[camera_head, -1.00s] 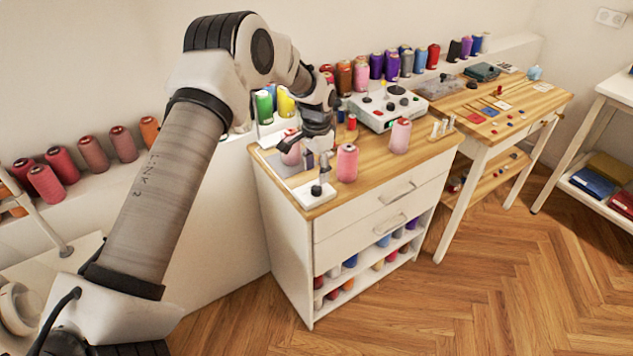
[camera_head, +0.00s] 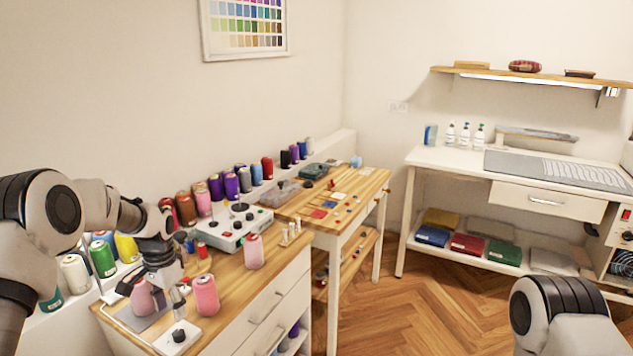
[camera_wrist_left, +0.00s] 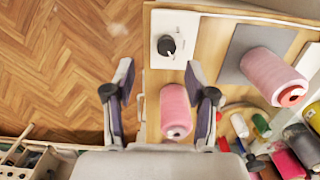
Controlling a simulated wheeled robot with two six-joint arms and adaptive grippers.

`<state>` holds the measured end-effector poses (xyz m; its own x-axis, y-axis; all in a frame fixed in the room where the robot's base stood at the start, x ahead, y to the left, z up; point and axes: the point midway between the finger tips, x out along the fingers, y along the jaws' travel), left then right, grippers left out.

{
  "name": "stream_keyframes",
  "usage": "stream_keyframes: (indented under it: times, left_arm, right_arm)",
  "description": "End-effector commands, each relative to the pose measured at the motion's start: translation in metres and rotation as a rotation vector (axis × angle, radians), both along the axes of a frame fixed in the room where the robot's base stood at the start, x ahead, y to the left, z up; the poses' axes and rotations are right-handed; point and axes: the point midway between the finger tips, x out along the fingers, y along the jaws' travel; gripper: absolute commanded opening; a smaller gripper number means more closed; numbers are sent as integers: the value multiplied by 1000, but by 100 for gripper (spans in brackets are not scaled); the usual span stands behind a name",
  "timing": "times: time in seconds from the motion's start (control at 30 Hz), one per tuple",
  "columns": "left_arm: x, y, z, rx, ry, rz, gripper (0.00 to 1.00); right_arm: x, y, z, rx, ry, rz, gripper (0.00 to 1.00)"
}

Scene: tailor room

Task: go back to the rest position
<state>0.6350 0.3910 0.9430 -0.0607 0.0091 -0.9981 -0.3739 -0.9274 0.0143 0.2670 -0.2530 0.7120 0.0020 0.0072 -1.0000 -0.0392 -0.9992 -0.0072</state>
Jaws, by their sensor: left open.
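My left gripper (camera_head: 178,298) hangs over the near end of the wooden-topped cabinet (camera_head: 225,318). Its two fingers are spread with nothing between them, as the left wrist view also shows (camera_wrist_left: 160,85). A pink thread cone (camera_head: 206,295) stands just right of the gripper in the head view and shows below the fingertips in the wrist view (camera_wrist_left: 176,112). Another pink cone (camera_head: 142,299) is partly hidden behind the gripper on a grey plate (camera_wrist_left: 250,45). A white plate with a black knob (camera_head: 178,337) lies close by. My right gripper is not in view.
A white control box (camera_head: 225,232) and a third pink cone (camera_head: 253,251) stand farther along the cabinet. Several thread cones line the wall ledge. A wooden table (camera_head: 320,208) and a white workbench (camera_head: 455,170) stand beyond. Herringbone floor (camera_head: 430,310) is clear between them.

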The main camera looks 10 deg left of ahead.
Motion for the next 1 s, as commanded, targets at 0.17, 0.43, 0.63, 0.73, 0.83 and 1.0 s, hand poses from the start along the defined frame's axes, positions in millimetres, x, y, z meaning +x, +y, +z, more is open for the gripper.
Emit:
stream_keyframes:
  times: [0.17,0.43,0.63,0.73,0.83,1.0]
  left_arm:
    - [-81,-41,-99,-11,250,-64,56]
    - [-272,-113,-229,-36,416,-20,56]
    - [-404,-142,-240,2,283,202,56]
    - [-404,-141,-230,12,125,318,56]
    - [-379,-139,-230,4,-15,388,56]
    - [-368,-138,-231,-3,-65,427,56]
  right_arm:
    - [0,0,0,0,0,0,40]
    - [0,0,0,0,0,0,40]
    - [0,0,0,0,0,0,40]
    - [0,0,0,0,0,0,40]
    - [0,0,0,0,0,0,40]
    - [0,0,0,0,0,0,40]
